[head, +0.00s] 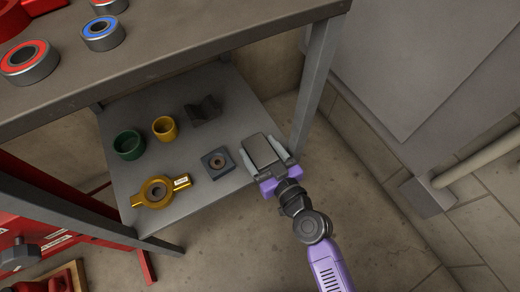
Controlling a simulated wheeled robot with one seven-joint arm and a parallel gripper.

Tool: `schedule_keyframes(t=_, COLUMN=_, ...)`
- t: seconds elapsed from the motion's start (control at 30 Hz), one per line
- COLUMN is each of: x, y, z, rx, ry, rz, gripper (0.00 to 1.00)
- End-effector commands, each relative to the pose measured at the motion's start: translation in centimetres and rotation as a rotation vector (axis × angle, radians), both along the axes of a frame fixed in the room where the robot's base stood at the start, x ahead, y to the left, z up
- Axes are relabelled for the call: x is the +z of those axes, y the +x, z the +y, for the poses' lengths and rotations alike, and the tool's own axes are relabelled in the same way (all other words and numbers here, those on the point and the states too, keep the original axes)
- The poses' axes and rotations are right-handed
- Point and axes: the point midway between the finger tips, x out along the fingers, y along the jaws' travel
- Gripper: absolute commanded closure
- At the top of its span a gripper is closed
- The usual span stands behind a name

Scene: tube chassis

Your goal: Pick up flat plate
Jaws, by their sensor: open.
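A grey rectangular flat plate (262,151) is near the right edge of the lower shelf (226,107), in the head view. My gripper (257,146) comes in from the lower right, with its purple body just short of the plate's near end. Its two pale fingers are open, one along each long side of the plate. I cannot tell whether the fingers touch it. The plate's near end is partly hidden by the gripper.
A dark square block with a hole (217,162) lies just left of my gripper. A yellow handled ring (156,191), green ring (129,145), yellow cup-like part (164,128) and dark notched block (204,110) share the shelf. A table leg (315,85) and tabletop (180,53) stand close.

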Motion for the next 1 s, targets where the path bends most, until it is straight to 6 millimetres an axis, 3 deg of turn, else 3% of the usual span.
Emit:
schedule_keyframes(t=0.2, x=-0.01, y=0.07, z=0.05, rx=0.000, ry=-0.001, rz=-0.001, gripper=0.30)
schedule_keyframes(t=0.23, x=-0.01, y=0.07, z=0.04, rx=0.000, ry=-0.001, rz=-0.001, gripper=0.34)
schedule_keyframes(t=0.57, x=-0.02, y=0.05, z=0.03, rx=0.000, ry=-0.001, rz=-0.001, gripper=0.99)
schedule_keyframes(t=1.0, x=0.83, y=0.16, z=0.06, rx=-0.001, ry=0.002, rz=-0.006, gripper=1.00)
